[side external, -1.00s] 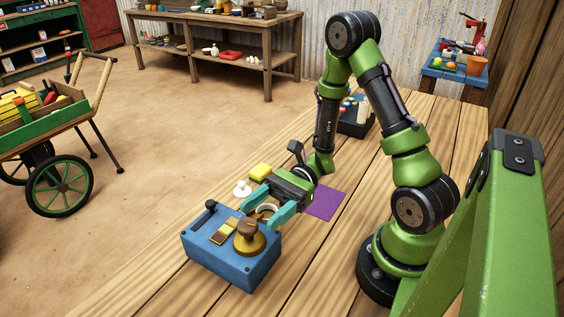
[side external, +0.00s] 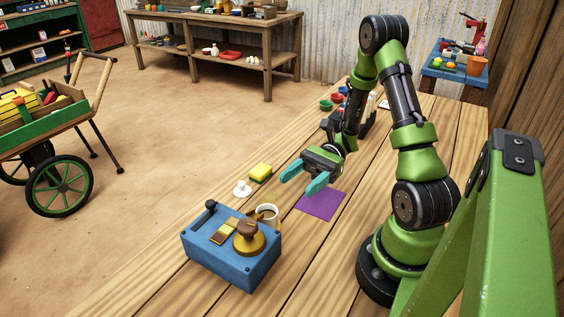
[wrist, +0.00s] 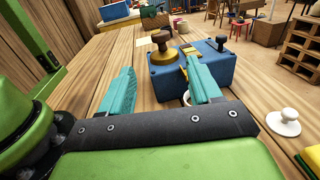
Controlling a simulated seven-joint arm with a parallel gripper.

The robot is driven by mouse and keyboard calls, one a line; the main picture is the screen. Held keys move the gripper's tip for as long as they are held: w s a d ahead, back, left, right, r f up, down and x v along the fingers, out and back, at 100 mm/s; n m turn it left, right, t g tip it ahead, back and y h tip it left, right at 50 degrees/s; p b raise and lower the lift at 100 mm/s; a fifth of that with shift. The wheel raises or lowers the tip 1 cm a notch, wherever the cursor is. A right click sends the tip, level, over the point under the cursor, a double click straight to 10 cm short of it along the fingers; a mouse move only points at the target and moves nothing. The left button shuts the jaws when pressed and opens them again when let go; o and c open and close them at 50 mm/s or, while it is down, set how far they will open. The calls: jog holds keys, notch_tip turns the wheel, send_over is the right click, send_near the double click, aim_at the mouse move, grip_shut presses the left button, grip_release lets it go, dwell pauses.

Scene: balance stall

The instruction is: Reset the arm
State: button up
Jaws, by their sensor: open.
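My gripper (side external: 305,180) has teal fingers that are open and empty. In the side view it hangs above the table (side external: 185,265), over the left end of a purple mat (side external: 322,206). In the wrist view the gripper (wrist: 160,88) points toward a blue box (wrist: 222,66) with a brass weight with a brown knob on it. That blue box (side external: 215,262) stands nearer the front in the side view, apart from the fingers.
A white knobbed piece (side external: 242,189) and a yellow-green sponge (side external: 261,172) stand left of my gripper. Small coloured pots (side external: 326,105) and a dark tray lie farther back.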

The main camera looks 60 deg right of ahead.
jog(key=s+f+n+g+h, duration=0.2)
jog(key=s+n+g+h, duration=0.25)
jog(key=n+h, duration=0.35)
jog(key=w+a+r+n+t+h, duration=0.1)
jog(key=a+r+n+t+h, duration=0.2)
jog(key=r, duration=0.5)
jog(key=w+a+r+n+t+h, duration=0.2)
jog(key=a+r+n+t+h, duration=0.1)
jog(key=r+t, duration=0.3)
notch_tip(320, 180, up, 2)
jog(key=shift+a+r+n+h, duration=0.1)
jog(key=shift+a+n+h, duration=0.15)
jog(key=shift+n+h, duration=0.65)
